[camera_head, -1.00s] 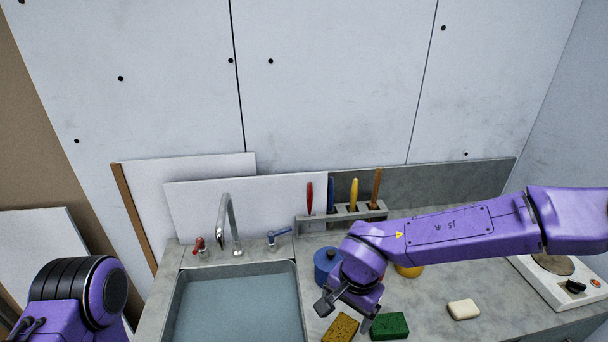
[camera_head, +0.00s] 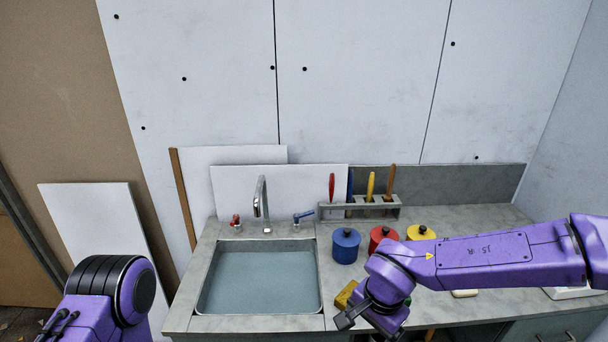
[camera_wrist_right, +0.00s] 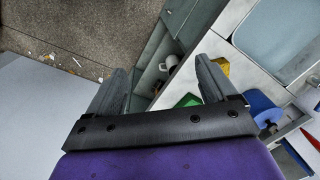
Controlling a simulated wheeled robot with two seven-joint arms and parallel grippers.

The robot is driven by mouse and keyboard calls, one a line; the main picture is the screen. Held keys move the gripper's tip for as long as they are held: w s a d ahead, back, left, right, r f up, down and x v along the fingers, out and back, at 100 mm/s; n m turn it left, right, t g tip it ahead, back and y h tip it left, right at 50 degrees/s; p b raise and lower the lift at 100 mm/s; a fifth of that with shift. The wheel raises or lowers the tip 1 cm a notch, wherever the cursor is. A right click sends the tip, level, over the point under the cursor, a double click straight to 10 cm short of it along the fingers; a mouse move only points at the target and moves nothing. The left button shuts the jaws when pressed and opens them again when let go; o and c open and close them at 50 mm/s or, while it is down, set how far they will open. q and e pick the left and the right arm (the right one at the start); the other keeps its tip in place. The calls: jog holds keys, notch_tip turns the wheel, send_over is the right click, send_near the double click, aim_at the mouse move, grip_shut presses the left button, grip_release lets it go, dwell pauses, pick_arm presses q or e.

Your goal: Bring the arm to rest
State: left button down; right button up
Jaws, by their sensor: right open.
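My right arm (camera_head: 490,258) reaches in from the right in the head view, over the front of the counter. Its gripper (camera_head: 370,327) points down near the counter's front edge and partly covers a yellow sponge (camera_head: 345,294). In the right wrist view the jaws (camera_wrist_right: 163,82) are apart with nothing held between them. A green sponge (camera_wrist_right: 189,101) and the yellow sponge (camera_wrist_right: 222,68) lie on the counter beyond the right-hand finger. Of my left arm only a purple link with a black joint (camera_head: 112,290) shows at lower left; its gripper is out of view.
The grey counter (camera_head: 480,222) holds a sink (camera_head: 260,280) with a tap (camera_head: 262,205), blue (camera_head: 345,246), red (camera_head: 383,239) and yellow (camera_head: 420,232) lidded pots, and a tool rack (camera_head: 360,208). A white mug (camera_wrist_right: 173,54) shows below the counter. Littered floor (camera_wrist_right: 60,35) is open in front.

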jog(key=s+d+f+m+t+h+b, duration=0.1)
jog(key=d+f+m+t+h+b, duration=0.1)
jog(key=d+f, duration=0.5)
jog(key=s+d+f+m+t+h+b, duration=0.1)
jog(key=d+f+t+h+b, duration=0.2)
jog(key=f, duration=0.7)
pick_arm(q)
notch_tip(320, 180, down, 10)
jog(key=b, duration=0.4)
jog(key=shift+w+r, duration=0.15)
jog(key=shift+w, duration=0.25)
pick_arm(e)
jog(key=s+d+f+n+g, duration=0.1)
jog(key=s+d+f+n, duration=0.1)
jog(key=s+f, duration=0.6)
jog(key=s+d+f+n+g, duration=0.1)
jog(key=s+d+f+n, duration=0.2)
jog(key=s+d+f, duration=0.2)
jog(key=s+f, duration=0.3)
jog(key=s, duration=0.1)
jog(key=shift+s+d+y, duration=0.2)
jog(key=shift+s+y, duration=0.15)
jog(key=shift+y, duration=0.05)
